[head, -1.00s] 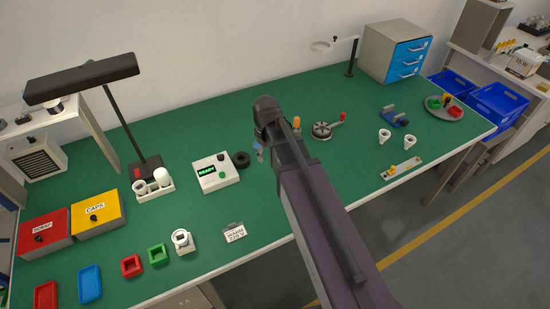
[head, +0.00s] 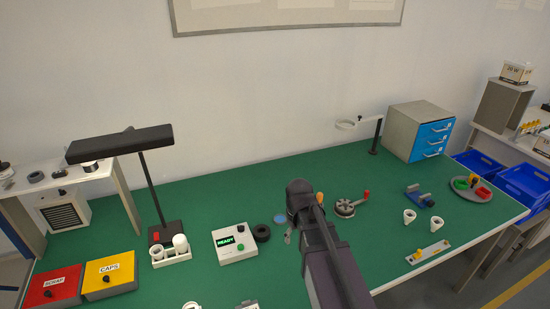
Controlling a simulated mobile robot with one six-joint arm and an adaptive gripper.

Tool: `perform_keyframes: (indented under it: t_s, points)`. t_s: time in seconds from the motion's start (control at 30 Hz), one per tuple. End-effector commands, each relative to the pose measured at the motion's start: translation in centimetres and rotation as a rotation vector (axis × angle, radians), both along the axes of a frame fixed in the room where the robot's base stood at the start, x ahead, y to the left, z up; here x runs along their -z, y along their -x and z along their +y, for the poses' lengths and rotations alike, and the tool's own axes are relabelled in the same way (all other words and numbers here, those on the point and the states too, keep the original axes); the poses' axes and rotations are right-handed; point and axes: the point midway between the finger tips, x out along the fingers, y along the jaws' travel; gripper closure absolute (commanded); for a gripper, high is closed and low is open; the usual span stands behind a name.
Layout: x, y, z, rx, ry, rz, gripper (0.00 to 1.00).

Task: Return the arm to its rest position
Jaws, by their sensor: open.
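My arm comes up from the bottom of the head view, right of centre, and reaches over the green workbench (head: 200,195). My gripper (head: 288,237) shows only as a small part beside the arm's dark end joint, above the bench, and it is open. No held object shows at it. A blue round piece (head: 280,218) lies on the bench just behind it. The rest of the gripper is hidden by my arm.
A control box reading READY (head: 235,243) and a black ring (head: 261,232) stand left of my arm. A round metal fixture (head: 345,208) is close on its right. A lamp (head: 120,145) rises at the left, and a blue-drawer cabinet (head: 418,131) stands at the back right.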

Motion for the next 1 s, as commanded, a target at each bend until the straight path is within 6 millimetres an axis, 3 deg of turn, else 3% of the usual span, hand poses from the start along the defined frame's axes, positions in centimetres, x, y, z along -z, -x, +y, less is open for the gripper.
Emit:
perform_keyframes:
  t_s: [0.17, 0.53, 1.0]
  points:
    - [0.0, 1.2, -0.7, 0.060, 0.000, 0.000, 0.23]
    - [0.0, 6.7, -3.8, 0.407, 0.000, 0.000, 0.23]
    - [0.0, 7.1, -4.1, 0.456, 0.000, 0.000, 0.23]
